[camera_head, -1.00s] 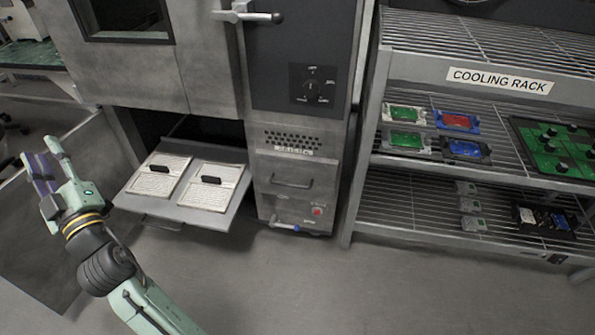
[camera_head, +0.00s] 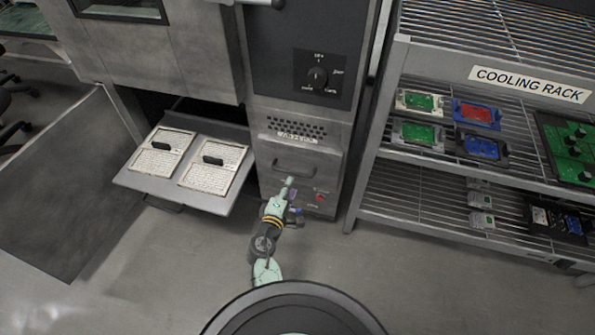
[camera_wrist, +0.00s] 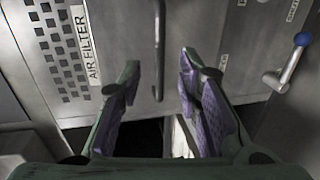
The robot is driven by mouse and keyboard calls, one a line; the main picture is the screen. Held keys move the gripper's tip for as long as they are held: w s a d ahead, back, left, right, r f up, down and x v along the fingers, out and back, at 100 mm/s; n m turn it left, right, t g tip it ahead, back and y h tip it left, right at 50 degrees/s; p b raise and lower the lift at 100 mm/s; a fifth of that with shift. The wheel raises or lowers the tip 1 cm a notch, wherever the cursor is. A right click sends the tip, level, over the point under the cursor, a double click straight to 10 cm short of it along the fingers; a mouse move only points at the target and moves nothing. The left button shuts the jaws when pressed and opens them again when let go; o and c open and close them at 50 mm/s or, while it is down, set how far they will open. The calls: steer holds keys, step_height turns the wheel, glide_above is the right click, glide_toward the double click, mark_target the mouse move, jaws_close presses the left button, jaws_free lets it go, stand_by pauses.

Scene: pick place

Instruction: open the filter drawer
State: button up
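The filter drawer (camera_head: 322,165) is a grey metal front below a vented panel labelled AIR FILTER; it looks closed. Its dark bar handle (camera_head: 292,172) is on that front. In the wrist view the handle (camera_wrist: 159,45) runs down from the top edge and lies between my two fingers in the picture. My gripper (camera_head: 287,190) is in front of the drawer, just below the handle. In the wrist view my gripper (camera_wrist: 158,65) has its purple-padded fingers apart, with nothing held. I cannot tell whether a finger touches the handle.
Left of the drawer, a pulled-out tray (camera_head: 215,205) holds two white framed panels. A cooling rack (camera_head: 440,235) stands at the right. The floor in front is clear.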

mark_target(294, 174)
steer(key=x, duration=0.8)
steer(key=shift+b, duration=0.35)
jaws_close()
stand_by(0.4)
